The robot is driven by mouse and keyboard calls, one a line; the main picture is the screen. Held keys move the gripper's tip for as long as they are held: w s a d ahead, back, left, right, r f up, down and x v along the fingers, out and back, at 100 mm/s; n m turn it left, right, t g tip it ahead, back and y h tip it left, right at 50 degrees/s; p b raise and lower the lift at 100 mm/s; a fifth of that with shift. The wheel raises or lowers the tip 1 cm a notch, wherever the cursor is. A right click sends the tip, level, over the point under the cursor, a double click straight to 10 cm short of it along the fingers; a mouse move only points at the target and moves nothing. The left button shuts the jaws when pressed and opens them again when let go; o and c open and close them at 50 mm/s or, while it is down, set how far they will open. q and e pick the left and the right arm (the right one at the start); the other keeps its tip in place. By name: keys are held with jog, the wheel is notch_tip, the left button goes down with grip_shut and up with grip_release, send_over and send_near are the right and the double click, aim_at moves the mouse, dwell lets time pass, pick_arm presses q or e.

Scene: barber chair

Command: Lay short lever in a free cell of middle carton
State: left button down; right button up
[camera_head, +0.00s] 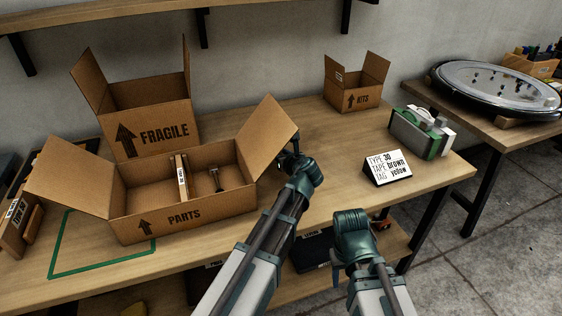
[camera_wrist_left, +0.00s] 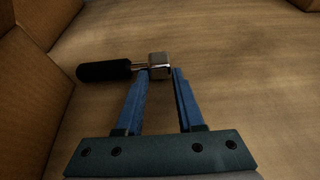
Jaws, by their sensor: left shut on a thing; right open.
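The short lever (camera_wrist_left: 118,69), with a black grip and a square metal head, is between the blue fingers of my left gripper (camera_wrist_left: 160,75) in the left wrist view. The fingers close on it near the head. In the head view my left gripper (camera_head: 291,150) is just right of the PARTS carton's right flap; the lever cannot be made out there. The open PARTS carton (camera_head: 185,222) has a divider (camera_head: 181,177). Its left cell looks empty; a small dark-topped metal piece (camera_head: 216,179) stands in the right cell. My right gripper (camera_head: 338,268) is open, low at the table's front edge.
The open FRAGILE carton (camera_head: 158,138) stands behind PARTS. A small KITS carton (camera_head: 362,99) stands at the back right. A card (camera_head: 388,167) and a green-and-grey case (camera_head: 419,133) are on the right. Flaps rise around the PARTS opening. Table between PARTS and KITS is clear.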

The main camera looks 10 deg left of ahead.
pick_arm(q)
jog(key=shift+f, duration=0.25)
jog(key=shift+f, duration=0.25)
jog(key=c, duration=0.5)
grip_release()
jog(key=shift+r, duration=0.1)
